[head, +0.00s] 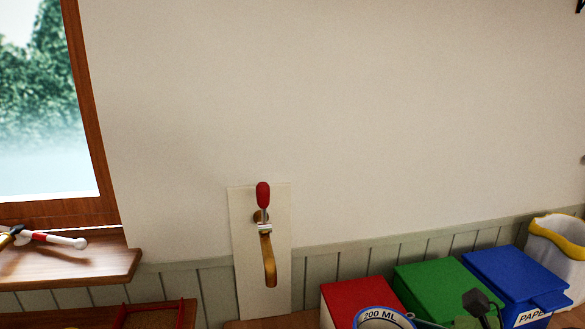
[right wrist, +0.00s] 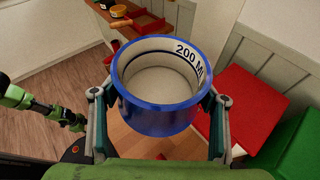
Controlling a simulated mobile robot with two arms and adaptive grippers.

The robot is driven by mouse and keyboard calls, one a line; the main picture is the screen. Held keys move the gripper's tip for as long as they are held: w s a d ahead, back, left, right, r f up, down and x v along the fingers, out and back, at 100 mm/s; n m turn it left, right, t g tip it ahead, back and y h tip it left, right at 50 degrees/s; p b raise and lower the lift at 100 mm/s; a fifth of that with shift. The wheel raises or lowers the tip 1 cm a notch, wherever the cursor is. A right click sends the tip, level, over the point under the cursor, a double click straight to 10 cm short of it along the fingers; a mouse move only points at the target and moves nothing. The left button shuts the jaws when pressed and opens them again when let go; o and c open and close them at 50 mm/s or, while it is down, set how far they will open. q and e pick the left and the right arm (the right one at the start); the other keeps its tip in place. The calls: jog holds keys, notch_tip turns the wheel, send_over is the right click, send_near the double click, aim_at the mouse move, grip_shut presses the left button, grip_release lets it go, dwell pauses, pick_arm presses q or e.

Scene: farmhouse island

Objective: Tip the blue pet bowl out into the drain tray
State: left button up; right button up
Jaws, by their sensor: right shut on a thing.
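The blue pet bowl (right wrist: 158,116) has a pale inside with "200 ML" printed near its rim. My right gripper (right wrist: 156,98) is shut on it, one finger on each side, and holds it up off any surface. The bowl looks about upright; whether it holds liquid I cannot tell. Its rim (head: 385,310) also shows at the bottom edge of the head view. I cannot pick out the drain tray for certain. A green and dark arm part, likely my left arm, shows at the left of the right wrist view; its fingers are unclear.
A brass tap (head: 267,250) with a red handle is on the wall. A red bin (head: 365,297), a green bin (head: 435,285) and a blue bin (head: 510,280) stand at the right. A red-edged tray (head: 182,313) lies on a wooden top below the windowsill (head: 85,265).

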jog(key=s+d+f+m+t+h, duration=0.1)
jog(key=s+d+f, duration=0.1)
jog(key=d+f, duration=0.3)
jog(key=shift+d+f+m+t, duration=0.15)
jog(key=shift+f+m+t, duration=0.2)
jog(key=shift+f, duration=0.3)
